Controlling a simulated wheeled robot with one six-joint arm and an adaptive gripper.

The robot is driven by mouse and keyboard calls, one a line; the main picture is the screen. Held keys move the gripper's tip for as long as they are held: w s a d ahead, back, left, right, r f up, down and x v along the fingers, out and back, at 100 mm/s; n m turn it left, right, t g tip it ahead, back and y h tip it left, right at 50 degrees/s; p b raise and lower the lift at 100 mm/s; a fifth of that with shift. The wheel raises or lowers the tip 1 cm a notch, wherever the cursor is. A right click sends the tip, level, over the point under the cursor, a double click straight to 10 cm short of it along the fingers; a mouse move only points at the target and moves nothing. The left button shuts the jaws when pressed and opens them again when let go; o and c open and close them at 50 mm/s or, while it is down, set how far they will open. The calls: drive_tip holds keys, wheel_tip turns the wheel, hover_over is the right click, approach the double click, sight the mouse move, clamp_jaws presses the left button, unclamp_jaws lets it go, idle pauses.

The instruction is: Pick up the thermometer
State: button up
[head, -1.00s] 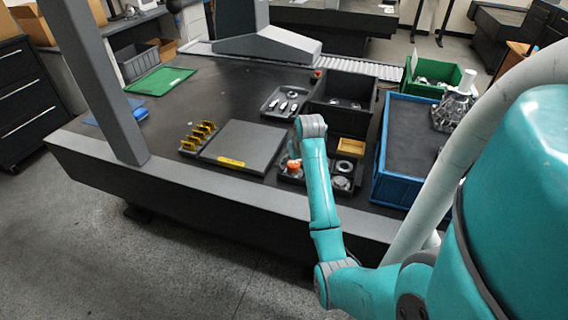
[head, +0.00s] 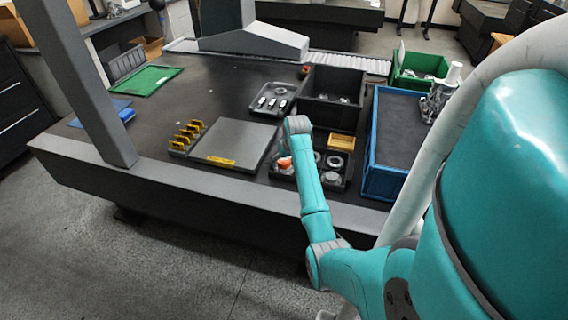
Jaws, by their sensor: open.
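I cannot make out a thermometer for certain. A grey tray (head: 262,113) on the table holds several small white-and-dark items and a round metal part, too small to name. An orange thing (head: 284,162) shows just left of my forearm, by the black divided tray (head: 333,187); I cannot tell what it is. My teal arm reaches up over the table's front edge, with its grey-capped joint (head: 297,125) above the table beside the black divided tray. My gripper is hidden behind the arm, so its fingers do not show.
A flat grey plate (head: 236,141) and a rack of yellow pieces (head: 187,136) lie left of the arm. A black bin (head: 341,117), a blue-rimmed tray (head: 369,150) and a green bin (head: 405,80) stand right. A grey gantry post (head: 90,80) rises at left.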

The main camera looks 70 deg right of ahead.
drive_tip(key=shift+x, duration=1)
drive_tip(key=c, duration=1.4)
drive_tip(key=shift+r, duration=0.2)
